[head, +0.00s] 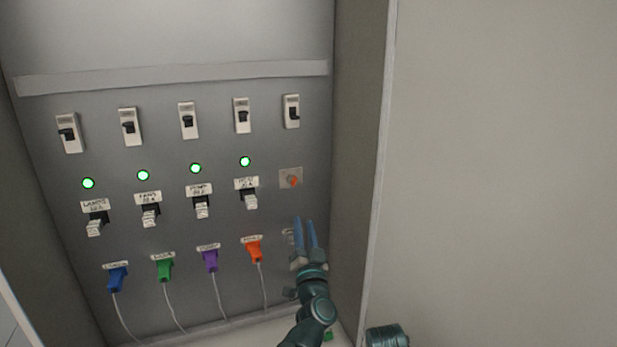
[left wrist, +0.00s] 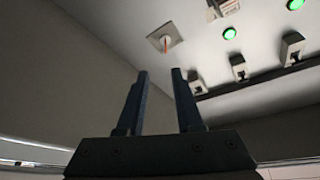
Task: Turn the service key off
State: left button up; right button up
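The service key (head: 294,181) is a small orange key on a square light plate at the right of the panel. Its orange part looks slanted in the head view. It also shows in the left wrist view (left wrist: 165,44), beyond the fingertips. My left gripper (head: 304,221) is open and empty, with its blue fingers pointing up, just below the key plate in the picture and apart from it. The open fingers also show in the left wrist view (left wrist: 160,72). My right gripper is not in view.
The grey panel holds a top row of switches (head: 188,120), lit green lamps (head: 195,168), labelled breakers (head: 202,205) and coloured plugs with cables (head: 210,260). The cabinet's side wall (head: 357,150) stands close to the right of the key and gripper.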

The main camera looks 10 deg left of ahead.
aim_at(294, 184)
pick_arm(q)
jog(key=shift+y, duration=0.4)
jog(key=p+x, duration=0.1)
jog(key=x, duration=0.3)
jog(key=p+x, duration=0.2)
jog(key=x, duration=0.3)
jog(key=p+x, duration=0.1)
jog(key=x, duration=0.4)
jog(key=shift+s+a+r, duration=0.1)
jog(key=shift+a, duration=0.2)
grip_shut()
dwell(0.7)
